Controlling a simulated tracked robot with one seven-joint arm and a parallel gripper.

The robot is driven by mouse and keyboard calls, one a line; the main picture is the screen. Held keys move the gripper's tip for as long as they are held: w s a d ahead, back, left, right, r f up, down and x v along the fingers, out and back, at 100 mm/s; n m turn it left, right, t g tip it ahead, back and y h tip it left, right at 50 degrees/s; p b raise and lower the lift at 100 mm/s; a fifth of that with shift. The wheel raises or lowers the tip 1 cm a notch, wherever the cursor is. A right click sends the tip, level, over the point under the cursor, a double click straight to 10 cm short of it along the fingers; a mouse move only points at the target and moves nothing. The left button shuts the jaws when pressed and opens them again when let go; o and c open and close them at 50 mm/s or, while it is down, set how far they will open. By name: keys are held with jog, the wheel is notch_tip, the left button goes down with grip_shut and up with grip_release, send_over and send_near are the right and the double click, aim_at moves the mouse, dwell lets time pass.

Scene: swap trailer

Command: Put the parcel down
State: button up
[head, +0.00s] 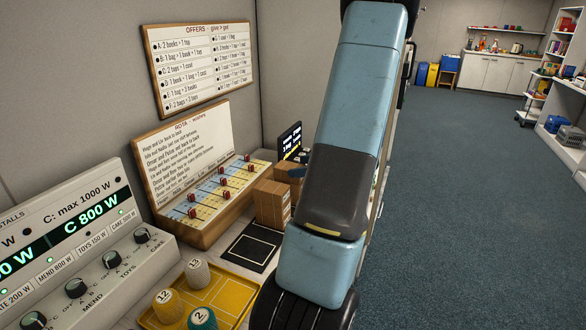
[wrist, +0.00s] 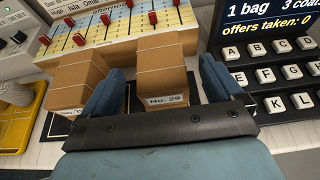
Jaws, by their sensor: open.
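A brown cardboard parcel (wrist: 168,68) with a tape line stands between my fingers in the wrist view. A white label reading "No. 29" shows at its near foot. My gripper (wrist: 160,88) is open, one blue finger on each side of this parcel. There seems to be a gap on both sides; I cannot tell if a finger touches. A second brown parcel (wrist: 78,85) stands just left of the left finger. In the head view a parcel (head: 270,204) stands on the counter, with another behind it; my arm hides most of the gripper.
A black outlined mat (head: 249,250) lies bare in front of the parcels. A rota board (head: 192,175) with red pegs stands behind. A lettered keypad with a screen (wrist: 262,25) is close on the right. A yellow tray (head: 228,300) holds numbered pieces.

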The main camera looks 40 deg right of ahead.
jog(key=v, duration=0.7)
jog(key=w+a+r+n+g, duration=0.1)
jog(key=a+n, duration=0.1)
jog(key=a, duration=0.2)
jog(key=w+a+r+n+g+y, duration=0.1)
jog(key=a+r+n+g, duration=0.1)
jog(key=a+n, duration=0.1)
jog(key=w+a+r+n+g+y, duration=0.1)
jog(key=w+a+r+n, duration=0.1)
jog(key=a, duration=0.4)
jog(key=shift+a+r+n, duration=0.1)
jog(key=shift+r+n, duration=0.15)
jog(key=shift+n, duration=0.05)
jog(key=s+a+r+n+g, duration=0.1)
jog(key=a+r+n+g, duration=0.3)
jog(key=a+n, duration=0.55)
jog(key=s+a+r+n+h, duration=0.3)
jog(key=s+a+r+n, duration=0.1)
jog(key=a+n, duration=0.3)
jog(key=s+a+r+n+t+h, duration=0.1)
jog(key=s+a+r+n+h, duration=0.3)
jog(key=s+a+n, duration=0.3)
jog(key=shift+s+a+r, duration=0.15)
jog(key=shift+a+r, duration=0.05)
jog(key=shift+a, duration=0.95)
